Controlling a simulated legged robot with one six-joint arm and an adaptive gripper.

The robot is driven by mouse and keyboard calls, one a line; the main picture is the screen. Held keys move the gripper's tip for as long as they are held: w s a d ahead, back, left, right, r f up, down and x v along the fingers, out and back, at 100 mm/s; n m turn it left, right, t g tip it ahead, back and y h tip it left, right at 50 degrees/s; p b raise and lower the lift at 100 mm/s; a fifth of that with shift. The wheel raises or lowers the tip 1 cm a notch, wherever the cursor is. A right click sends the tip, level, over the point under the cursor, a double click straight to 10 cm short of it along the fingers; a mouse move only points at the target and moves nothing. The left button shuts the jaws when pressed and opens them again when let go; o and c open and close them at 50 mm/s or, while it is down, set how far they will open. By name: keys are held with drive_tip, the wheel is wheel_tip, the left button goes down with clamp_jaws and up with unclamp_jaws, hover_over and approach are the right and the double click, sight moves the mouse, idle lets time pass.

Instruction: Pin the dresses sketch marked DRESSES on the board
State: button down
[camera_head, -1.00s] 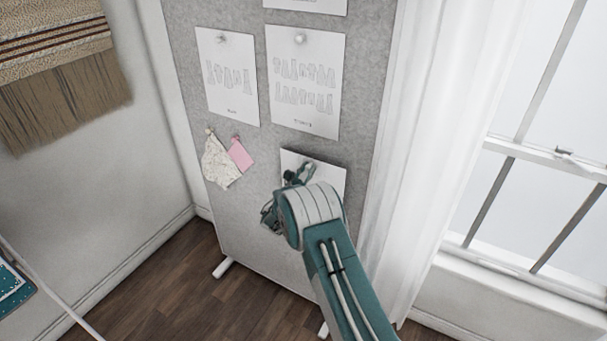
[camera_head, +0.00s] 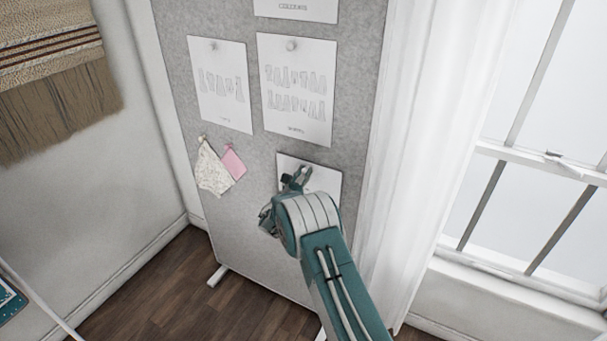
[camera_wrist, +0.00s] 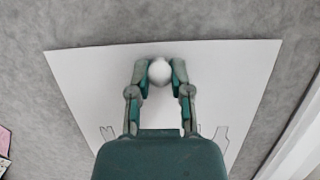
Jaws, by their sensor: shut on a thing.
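A white sheet (camera_head: 322,178) is at the grey board (camera_head: 262,210), below the right-hand pinned sketch. Its lower part is hidden behind my arm, and no marking on it can be read. In the wrist view the sheet (camera_wrist: 85,75) lies before the board (camera_wrist: 30,40), with parts of drawn outlines at its lower edge. My gripper (camera_head: 300,174) is at the sheet's upper middle. In the wrist view my gripper (camera_wrist: 160,68) is shut on a round white pin head (camera_wrist: 160,72) near the sheet's top edge. I cannot tell whether the pin's point is in the board.
Two pinned sketches (camera_head: 222,90) (camera_head: 296,88) hang above, with part of another sheet (camera_head: 296,8) at the top. Cream fabric (camera_head: 211,170) and a pink swatch (camera_head: 233,163) hang left. A white curtain (camera_head: 415,130) and window stand right of the board.

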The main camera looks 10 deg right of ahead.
drive_tip(key=shift+w+d, duration=0.2)
idle(0.5)
drive_tip(key=shift+c, duration=2.4)
unclamp_jaws()
